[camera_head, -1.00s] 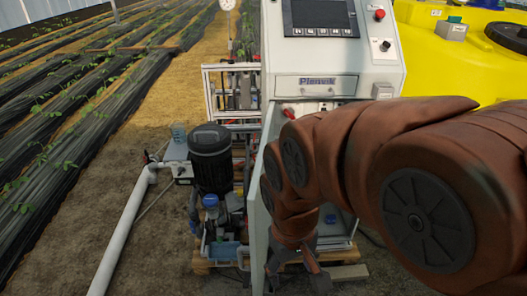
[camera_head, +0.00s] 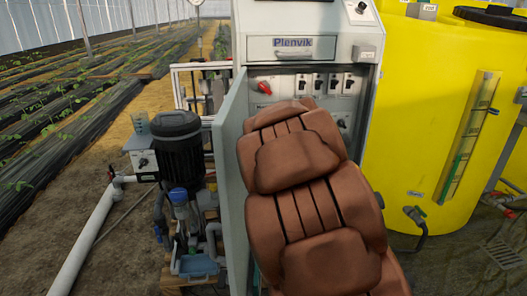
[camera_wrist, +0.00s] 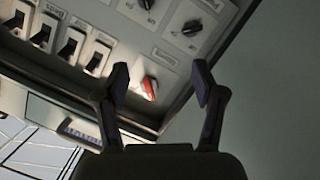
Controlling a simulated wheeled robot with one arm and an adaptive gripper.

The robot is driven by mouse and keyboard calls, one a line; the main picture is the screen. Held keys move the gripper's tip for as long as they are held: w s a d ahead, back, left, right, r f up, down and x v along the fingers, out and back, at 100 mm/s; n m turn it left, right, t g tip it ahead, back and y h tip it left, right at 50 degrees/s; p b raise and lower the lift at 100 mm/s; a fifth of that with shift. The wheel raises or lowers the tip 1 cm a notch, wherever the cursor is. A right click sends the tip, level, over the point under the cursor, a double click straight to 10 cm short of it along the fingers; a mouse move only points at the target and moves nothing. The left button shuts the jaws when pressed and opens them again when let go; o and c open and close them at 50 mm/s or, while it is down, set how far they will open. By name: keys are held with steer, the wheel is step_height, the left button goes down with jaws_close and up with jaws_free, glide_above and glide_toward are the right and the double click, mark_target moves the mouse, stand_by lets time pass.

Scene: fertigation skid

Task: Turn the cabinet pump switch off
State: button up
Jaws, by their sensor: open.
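The open cabinet (camera_head: 310,50) stands in front of me, its panel partly hidden by my arm. A red switch handle (camera_head: 264,88) sits at the panel's left, tilted; it also shows in the wrist view (camera_wrist: 149,88). Two black rotary knobs (camera_wrist: 192,28) lie beyond it in the wrist view, with a row of black toggle switches (camera_wrist: 70,47) to the left. The labels are too small to read, so I cannot tell which is the pump switch. My gripper (camera_wrist: 161,76) is open and empty, facing the panel, with the red handle between its fingers in the picture; contact is unclear.
The cabinet door (camera_head: 231,175) stands open at the left. A black-topped pump (camera_head: 178,145) and white pipe (camera_head: 95,225) lie farther left. A yellow tank (camera_head: 420,130) stands close on the right. Crop rows (camera_head: 60,125) are behind left.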

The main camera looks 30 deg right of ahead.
steer(key=w+d+f+n+t+y+b, duration=0.2)
steer(key=w+f+n+t+y+b, duration=0.3)
steer(key=w+f+n+t+b, duration=0.6)
steer(key=w+d+r+m+g+b, duration=0.1)
steer(key=w+r+m+g+b, duration=0.1)
steer(key=w+b, duration=0.3)
steer(key=shift+w+r+m+g, duration=0.15)
steer(key=shift+r+m+g, duration=0.15)
steer(key=shift+r+m, duration=0.4)
steer(key=shift+d+f, duration=0.1)
steer(key=shift+f, duration=0.05)
steer(key=c, duration=1.1)
